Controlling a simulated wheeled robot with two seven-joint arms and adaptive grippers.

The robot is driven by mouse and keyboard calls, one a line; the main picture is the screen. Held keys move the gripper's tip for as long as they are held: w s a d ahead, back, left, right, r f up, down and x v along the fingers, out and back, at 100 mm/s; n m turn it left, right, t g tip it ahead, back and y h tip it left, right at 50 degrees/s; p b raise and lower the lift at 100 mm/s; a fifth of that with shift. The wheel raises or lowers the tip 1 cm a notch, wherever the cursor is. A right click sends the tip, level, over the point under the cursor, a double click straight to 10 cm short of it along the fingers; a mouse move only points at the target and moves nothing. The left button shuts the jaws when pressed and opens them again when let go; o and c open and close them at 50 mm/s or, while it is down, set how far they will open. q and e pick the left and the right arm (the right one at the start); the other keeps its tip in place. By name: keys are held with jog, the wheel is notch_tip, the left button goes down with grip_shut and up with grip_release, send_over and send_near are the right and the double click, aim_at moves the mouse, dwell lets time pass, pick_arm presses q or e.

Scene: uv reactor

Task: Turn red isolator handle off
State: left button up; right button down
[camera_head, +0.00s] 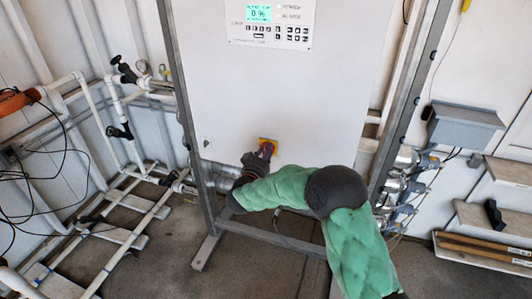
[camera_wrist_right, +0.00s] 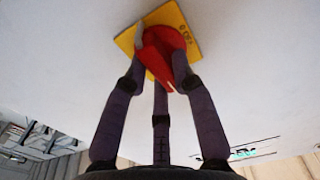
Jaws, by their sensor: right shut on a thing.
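The red isolator handle (camera_wrist_right: 158,58) sits on a yellow plate (camera_wrist_right: 187,22) on the white cabinet front. In the right wrist view my right gripper (camera_wrist_right: 163,70) reaches up to it, with its dark fingers closed around the red handle. The handle's exact angle is hard to read behind the fingers. My left gripper is not in either view.
The white cabinet (camera_head: 290,90) stands in a grey metal frame (camera_head: 188,120) with a control panel (camera_head: 272,22) at the top. White pipes (camera_head: 100,140) with valves run at the left. A grey box (camera_head: 464,125) and wooden shelves (camera_head: 500,220) are at the right.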

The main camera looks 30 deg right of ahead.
jog(key=n+p, duration=0.3)
jog(key=p, duration=0.1)
jog(key=n+p, duration=0.3)
jog(key=p, duration=0.1)
jog(key=n+p, duration=0.3)
jog(key=shift+w+a+r+p, duration=0.2)
jog(key=shift+w+a+p, duration=0.05)
jog(key=shift+p, duration=0.15)
jog(key=shift+w+a+f+n+p, duration=0.1)
jog(key=shift+f+n+p, duration=0.05)
jog(key=shift+n+p, duration=1.4)
jog(key=shift+w+a+f+n+p, duration=0.15)
jog(key=shift+n+p, duration=0.9)
jog(key=shift+n, duration=1)
jog(key=c, duration=1)
grip_release()
